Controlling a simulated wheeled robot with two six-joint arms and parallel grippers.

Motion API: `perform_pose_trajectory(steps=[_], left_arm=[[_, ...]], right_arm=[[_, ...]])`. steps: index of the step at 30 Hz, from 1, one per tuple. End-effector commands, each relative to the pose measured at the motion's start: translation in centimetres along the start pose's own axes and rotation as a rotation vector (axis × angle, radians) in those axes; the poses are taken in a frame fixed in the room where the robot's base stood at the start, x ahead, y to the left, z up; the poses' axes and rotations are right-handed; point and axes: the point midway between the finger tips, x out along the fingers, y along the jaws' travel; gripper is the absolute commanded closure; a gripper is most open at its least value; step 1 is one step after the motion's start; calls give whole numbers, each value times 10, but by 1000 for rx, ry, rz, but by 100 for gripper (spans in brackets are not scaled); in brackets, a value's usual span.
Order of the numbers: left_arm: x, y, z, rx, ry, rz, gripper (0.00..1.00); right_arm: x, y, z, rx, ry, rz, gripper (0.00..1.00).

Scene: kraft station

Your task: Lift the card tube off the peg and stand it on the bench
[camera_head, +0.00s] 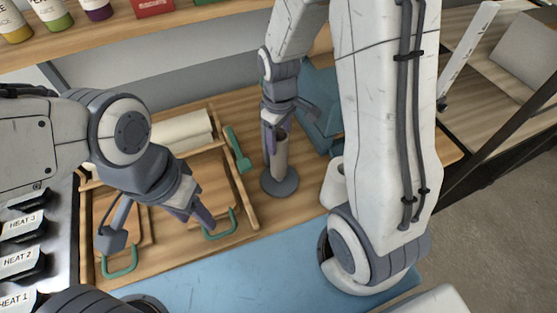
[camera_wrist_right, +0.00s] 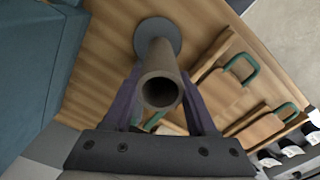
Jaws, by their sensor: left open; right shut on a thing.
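The card tube (camera_head: 281,158) is brown-grey and hollow. It stands upright over the round grey base of the peg (camera_head: 279,184) on the wooden bench (camera_head: 301,203). The peg's shaft is hidden; I cannot tell if the tube rests on the base. My right gripper (camera_head: 276,138) is shut on the tube near its upper end. In the right wrist view the tube's open mouth (camera_wrist_right: 161,89) lies between the purple fingers, with the round base (camera_wrist_right: 157,33) beyond it. My left gripper (camera_head: 200,218) is open and empty above the wooden tray at the left.
A wooden tray (camera_head: 246,207) with boards and green handles (camera_head: 219,226) lies left of the peg. A white roll (camera_head: 334,184) stands right of it. A blue box (camera_head: 322,108) is behind. A blue mat (camera_head: 237,273) covers the front, largely clear.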

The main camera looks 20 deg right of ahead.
Motion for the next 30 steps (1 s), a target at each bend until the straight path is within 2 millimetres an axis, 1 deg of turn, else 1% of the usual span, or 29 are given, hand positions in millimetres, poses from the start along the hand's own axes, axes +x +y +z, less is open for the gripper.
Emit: perform_pose_trajectory(steps=[1, 30], left_arm=[[-7, 0, 0, 1, 0, 0, 50], [-67, 5, -4, 1, 0, 0, 50]], right_arm=[[-7, 0, 0, 0, 1, 0, 74], [-75, 0, 0, 0, 1, 1, 74]])
